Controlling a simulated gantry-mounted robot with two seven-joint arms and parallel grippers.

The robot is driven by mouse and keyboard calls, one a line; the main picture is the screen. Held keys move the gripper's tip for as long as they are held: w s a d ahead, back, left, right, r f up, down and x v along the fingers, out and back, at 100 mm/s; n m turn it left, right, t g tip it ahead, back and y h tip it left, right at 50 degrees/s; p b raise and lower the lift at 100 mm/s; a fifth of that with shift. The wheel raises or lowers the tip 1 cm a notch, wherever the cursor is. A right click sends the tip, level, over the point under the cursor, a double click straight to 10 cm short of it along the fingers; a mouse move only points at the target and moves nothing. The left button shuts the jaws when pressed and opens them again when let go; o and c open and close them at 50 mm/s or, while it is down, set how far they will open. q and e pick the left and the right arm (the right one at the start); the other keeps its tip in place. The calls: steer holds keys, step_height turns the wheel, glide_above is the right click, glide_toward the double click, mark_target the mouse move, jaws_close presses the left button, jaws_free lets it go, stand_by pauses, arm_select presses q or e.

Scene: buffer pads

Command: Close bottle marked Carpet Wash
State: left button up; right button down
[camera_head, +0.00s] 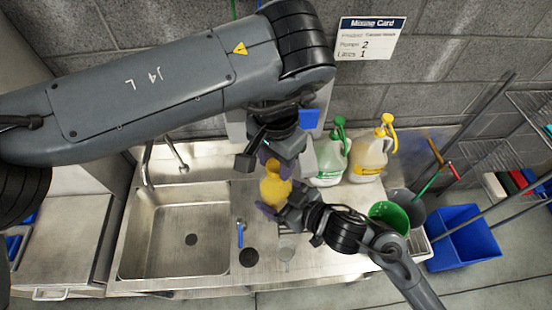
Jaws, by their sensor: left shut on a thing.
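A yellow bottle (275,188) is between my two grippers, over the counter right of the sink basin. Its label does not show, so I cannot read Carpet Wash on it. My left gripper (273,157) comes down from above and is shut at the top of the yellow bottle; the fingers and arm hide the cap and neck. My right gripper (282,201) comes from the lower right, with purple fingers on both sides of the bottle's lower body. It looks shut on it.
Behind stand a jug with a green pump (329,160) and a jug with a yellow pump (370,158). A green bucket (390,215) and blue bin (463,238) are at right. The sink basin (180,230) is empty. A mixing card (370,38) hangs on the wall.

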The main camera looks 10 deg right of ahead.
arm_select(q)
steer(key=m, duration=1.3)
steer(key=shift+m, duration=0.3)
steer(key=m, duration=1.8)
steer(key=shift+f+m, duration=0.1)
steer(key=shift+m, duration=0.3)
steer(key=m, duration=1.2)
steer(key=shift+m, duration=0.4)
steer(key=m, duration=0.5)
steer(key=o, duration=1.2)
steer(key=shift+c, duration=0.2)
